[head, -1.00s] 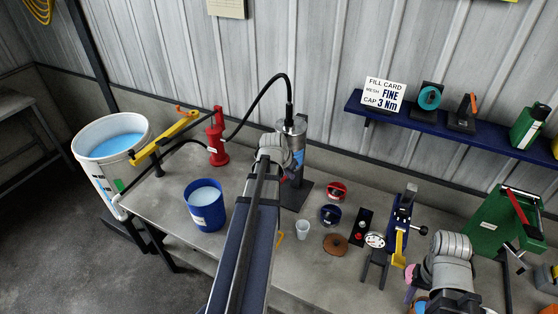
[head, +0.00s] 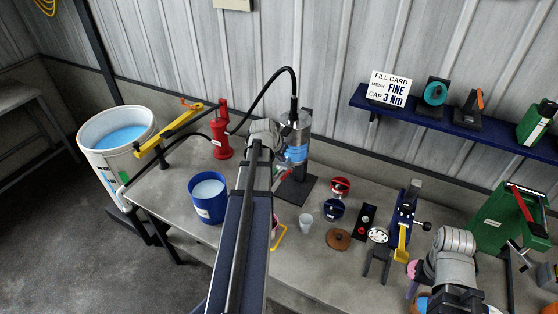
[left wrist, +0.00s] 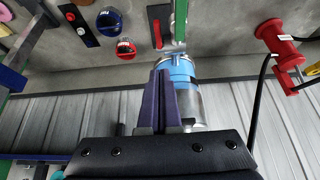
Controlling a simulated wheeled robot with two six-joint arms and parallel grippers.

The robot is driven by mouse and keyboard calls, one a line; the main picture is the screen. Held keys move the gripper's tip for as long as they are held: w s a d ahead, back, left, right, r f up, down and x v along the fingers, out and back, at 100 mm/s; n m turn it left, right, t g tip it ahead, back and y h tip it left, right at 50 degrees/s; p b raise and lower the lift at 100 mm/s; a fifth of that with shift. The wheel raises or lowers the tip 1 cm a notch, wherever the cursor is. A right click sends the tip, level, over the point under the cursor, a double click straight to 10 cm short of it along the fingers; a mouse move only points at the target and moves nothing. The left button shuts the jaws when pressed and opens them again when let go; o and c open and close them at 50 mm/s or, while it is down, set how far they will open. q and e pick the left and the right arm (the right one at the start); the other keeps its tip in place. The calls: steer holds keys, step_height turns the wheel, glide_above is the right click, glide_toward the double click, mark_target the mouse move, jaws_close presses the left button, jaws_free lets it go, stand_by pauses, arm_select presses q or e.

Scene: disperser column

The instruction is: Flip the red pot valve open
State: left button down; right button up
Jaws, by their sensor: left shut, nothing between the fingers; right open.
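The steel pot (head: 302,128) with a blue band stands upright on a dark stand at mid-bench. The red pot valve handle (head: 284,176) shows low on the pot's left side, partly hidden by my left arm. In the left wrist view a red lever (left wrist: 157,34) lies beside the pot's end, just beyond the blue band (left wrist: 181,69). My left gripper (left wrist: 163,72) is shut and empty, close against the blue band in that view; I cannot tell if it touches. The head view hides its fingers. My right gripper (head: 455,290) is open at the lower right, fingers mostly hidden.
A blue bucket (head: 207,207) and a red hand pump (head: 221,140) stand left of the pot. A black hose arches to the pot's top. A small cup (head: 305,222), red and blue knobs and a brown disc (head: 338,239) lie to its right. A shelf (head: 440,125) runs behind.

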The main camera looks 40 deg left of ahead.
arm_select(q)
steer(key=b, duration=0.5)
glide_above(282, 178)
steer(key=w, duration=0.2)
steer(key=f, duration=0.5)
steer(key=shift+w+a+f, duration=0.1)
steer(key=shift+a+f, duration=0.25)
steer(key=shift+a, duration=0.05)
steer(key=shift+s+d+f+b, duration=0.1)
steer(key=shift+s+f+b, duration=0.1)
steer(key=shift+f+b, duration=0.3)
steer(key=shift+s+d+f+b, duration=0.1)
steer(key=shift+s+f+b, duration=0.1)
steer(key=shift+f+b, duration=0.3)
steer(key=shift+s+f+b, duration=0.2)
steer(key=shift+f+b, duration=0.15)
steer(key=shift+f, duration=0.2)
steer(key=shift+s+f+b, duration=0.2)
steer(key=shift+f+b, duration=0.05)
steer(key=shift+b, duration=0.05)
steer(key=f+b, duration=0.1)
steer(key=s+f+t+b, duration=0.1)
steer(key=b, duration=0.1)
steer(key=shift+d, duration=0.2)
steer(key=shift+r, duration=0.15)
steer(key=shift+r, duration=0.1)
